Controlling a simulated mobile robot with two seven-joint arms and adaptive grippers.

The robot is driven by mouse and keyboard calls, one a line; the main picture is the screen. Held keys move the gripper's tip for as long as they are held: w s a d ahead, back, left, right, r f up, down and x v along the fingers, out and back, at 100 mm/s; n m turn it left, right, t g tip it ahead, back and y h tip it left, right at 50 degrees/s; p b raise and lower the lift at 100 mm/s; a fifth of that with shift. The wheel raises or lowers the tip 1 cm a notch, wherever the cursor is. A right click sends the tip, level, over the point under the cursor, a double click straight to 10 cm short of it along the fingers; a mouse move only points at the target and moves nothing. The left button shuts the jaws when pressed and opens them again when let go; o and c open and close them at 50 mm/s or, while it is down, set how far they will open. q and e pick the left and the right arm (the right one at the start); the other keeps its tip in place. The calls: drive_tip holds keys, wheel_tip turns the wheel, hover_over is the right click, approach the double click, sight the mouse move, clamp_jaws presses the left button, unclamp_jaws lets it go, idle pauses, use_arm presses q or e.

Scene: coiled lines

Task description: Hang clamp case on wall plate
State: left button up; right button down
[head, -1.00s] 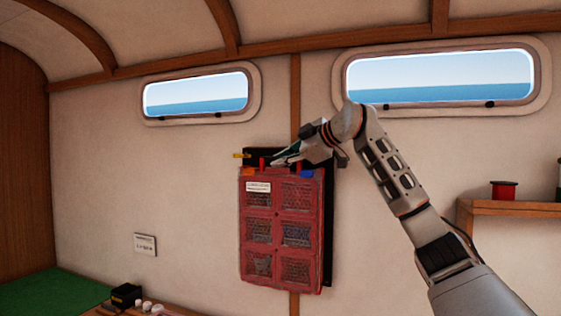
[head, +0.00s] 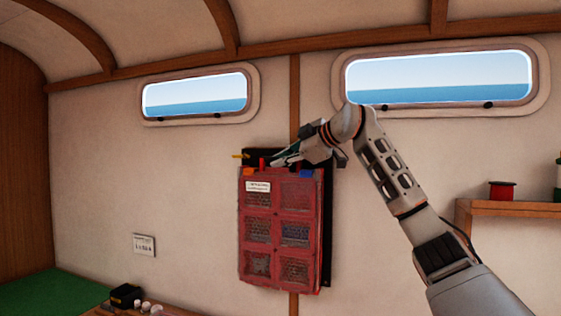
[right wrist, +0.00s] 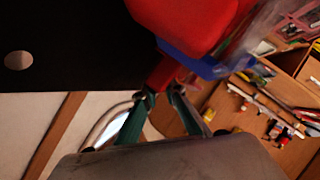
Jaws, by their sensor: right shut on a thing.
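The clamp case (head: 276,236) is a red, flat box with several clear-windowed compartments and a white label. It hangs upright in front of the black wall plate (head: 326,240), which shows along its top and right side. My right gripper (head: 276,163) is at the top of the case, its arm coming in from the right. In the right wrist view, its green fingers (right wrist: 163,97) are shut on a red strip of the case by a blue latch (right wrist: 190,62). The black plate (right wrist: 60,50) there has a round hole. Whether the case is seated on the plate is hidden. My left gripper is out of view.
A wooden shelf (head: 512,208) with a red spool (head: 502,190) is at the right. A small card (head: 144,244) is on the wall at the left. A black box (head: 126,295) and small white items stand low at left. The wall around the plate is mostly clear.

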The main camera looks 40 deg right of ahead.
idle(0.4)
drive_tip(key=shift+f+b, duration=0.45)
drive_tip(key=shift+b, duration=0.15)
drive_tip(key=shift+f+b, duration=0.35)
drive_tip(key=shift+f, duration=0.2)
drive_tip(key=shift+f, duration=0.1)
idle(0.7)
drive_tip(key=c, duration=2)
unclamp_jaws()
drive_tip(key=shift+f, duration=0.35)
drive_tip(key=shift+s, duration=0.1)
drive_tip(key=shift+s+r, duration=0.3)
drive_tip(key=shift+s, duration=0.15)
drive_tip(key=v, duration=1.1)
drive_tip(key=shift+r, duration=0.3)
